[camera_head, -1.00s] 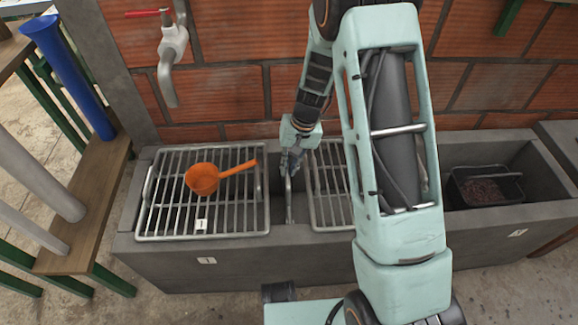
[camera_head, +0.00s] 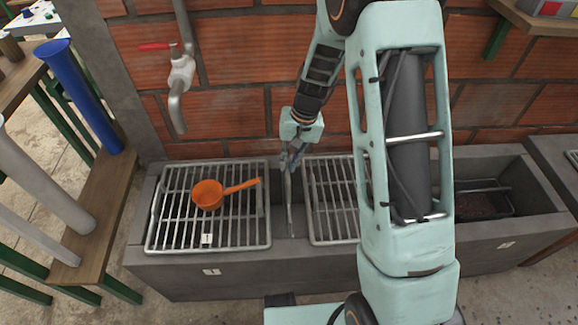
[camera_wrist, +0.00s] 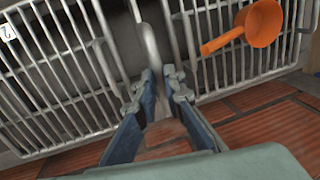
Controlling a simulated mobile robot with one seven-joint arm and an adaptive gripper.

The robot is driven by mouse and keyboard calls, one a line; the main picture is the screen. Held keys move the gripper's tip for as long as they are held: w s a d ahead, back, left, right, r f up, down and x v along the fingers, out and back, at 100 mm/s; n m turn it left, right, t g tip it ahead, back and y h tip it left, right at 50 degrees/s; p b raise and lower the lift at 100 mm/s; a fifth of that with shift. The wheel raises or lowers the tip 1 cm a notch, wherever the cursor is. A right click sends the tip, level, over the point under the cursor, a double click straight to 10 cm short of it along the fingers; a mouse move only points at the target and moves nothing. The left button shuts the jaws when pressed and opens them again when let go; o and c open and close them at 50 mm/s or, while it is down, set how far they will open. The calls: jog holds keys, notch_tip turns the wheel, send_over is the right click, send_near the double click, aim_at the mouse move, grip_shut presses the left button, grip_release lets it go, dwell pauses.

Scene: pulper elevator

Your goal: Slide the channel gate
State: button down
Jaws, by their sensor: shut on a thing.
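The channel gate (camera_head: 289,205) shows as a thin grey metal strip standing in the gap of the concrete trough between two grates. My gripper (camera_head: 290,160) is at its far end, near the brick wall, pointing down. In the wrist view my gripper (camera_wrist: 165,85) has its two dark blue fingers close together around the near end of a grey metal bar, which I take as the gate (camera_wrist: 147,42). The gate's lower part is hidden in the trough.
A left grate (camera_head: 165,225) carries an orange ladle (camera_head: 208,194). A right grate (camera_head: 325,200) is partly hidden by my arm. A tap (camera_head: 181,75) hangs at the wall. A dark bin (camera_head: 485,203) sits in the trough's right end.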

notch_tip(320, 180, up, 3)
jog(key=shift+f+p, duration=0.2)
jog(key=shift+p, duration=0.2)
jog(key=c, duration=2)
grip_release()
jog(key=r, duration=0.4)
jog(key=d+r, duration=0.1)
jog(key=r, duration=0.2)
jog(key=d+r, duration=0.1)
jog(key=r, duration=0.3)
jog(key=shift+d+r, duration=0.2)
jog(key=shift+r, duration=0.15)
